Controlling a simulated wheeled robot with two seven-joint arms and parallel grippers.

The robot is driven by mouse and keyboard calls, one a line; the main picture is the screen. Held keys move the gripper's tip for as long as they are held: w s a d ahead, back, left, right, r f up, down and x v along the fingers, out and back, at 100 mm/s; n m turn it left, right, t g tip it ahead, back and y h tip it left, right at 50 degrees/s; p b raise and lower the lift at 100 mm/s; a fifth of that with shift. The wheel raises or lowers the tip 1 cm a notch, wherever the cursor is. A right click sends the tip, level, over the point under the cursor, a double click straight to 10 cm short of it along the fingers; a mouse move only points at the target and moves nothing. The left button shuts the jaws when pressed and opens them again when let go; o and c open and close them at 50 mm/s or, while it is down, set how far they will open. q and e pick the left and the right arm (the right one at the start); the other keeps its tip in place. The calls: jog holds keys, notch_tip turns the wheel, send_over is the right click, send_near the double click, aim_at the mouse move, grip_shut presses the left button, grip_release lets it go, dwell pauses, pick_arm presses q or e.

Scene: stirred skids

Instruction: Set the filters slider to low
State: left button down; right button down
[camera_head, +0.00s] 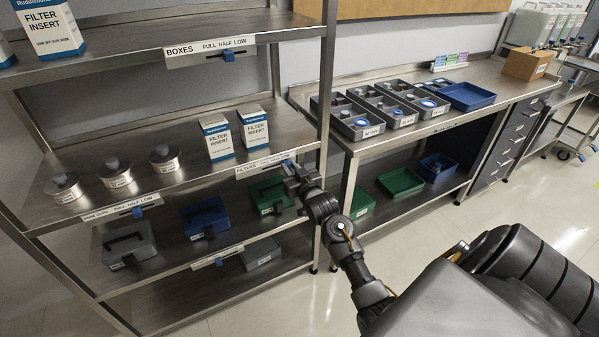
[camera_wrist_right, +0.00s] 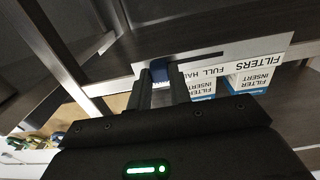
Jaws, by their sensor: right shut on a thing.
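The filters label strip (camera_head: 262,164) runs along the front edge of the middle shelf, at its right part. In the right wrist view the strip (camera_wrist_right: 236,56) has a dark slot with a blue slider knob (camera_wrist_right: 160,72) at the slot's left end, the end away from the word FILTERS. The word LOW is hidden behind my fingers. My right gripper (camera_wrist_right: 161,88) is shut on the blue knob, with one finger on each side. In the head view my right gripper (camera_head: 291,172) covers the strip's right end. My left gripper is not in view.
White and blue filter boxes (camera_head: 216,139) stand on the shelf above the strip. Other label strips carry sliders, such as the boxes strip (camera_head: 210,48). A shelf post (camera_head: 326,100) stands close to my right gripper. Bins sit below, and a bench (camera_head: 400,135) stands to the right.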

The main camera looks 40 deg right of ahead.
jog(key=shift+d+r, duration=0.1)
jog(key=shift+d, duration=0.05)
jog(key=c, duration=1.3)
grip_release()
jog(key=shift+d, duration=0.1)
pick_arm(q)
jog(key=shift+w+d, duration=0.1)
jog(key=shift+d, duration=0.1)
pick_arm(e)
jog(key=shift+s, duration=0.1)
jog(key=shift+s, duration=0.2)
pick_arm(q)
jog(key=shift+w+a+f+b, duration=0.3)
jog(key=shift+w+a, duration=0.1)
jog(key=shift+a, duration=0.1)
pick_arm(e)
jog(key=s, duration=0.3)
jog(key=s+a, duration=0.1)
jog(key=s, duration=0.2)
jog(key=s+a, duration=0.1)
jog(key=s, duration=0.3)
jog(key=shift+s, duration=0.1)
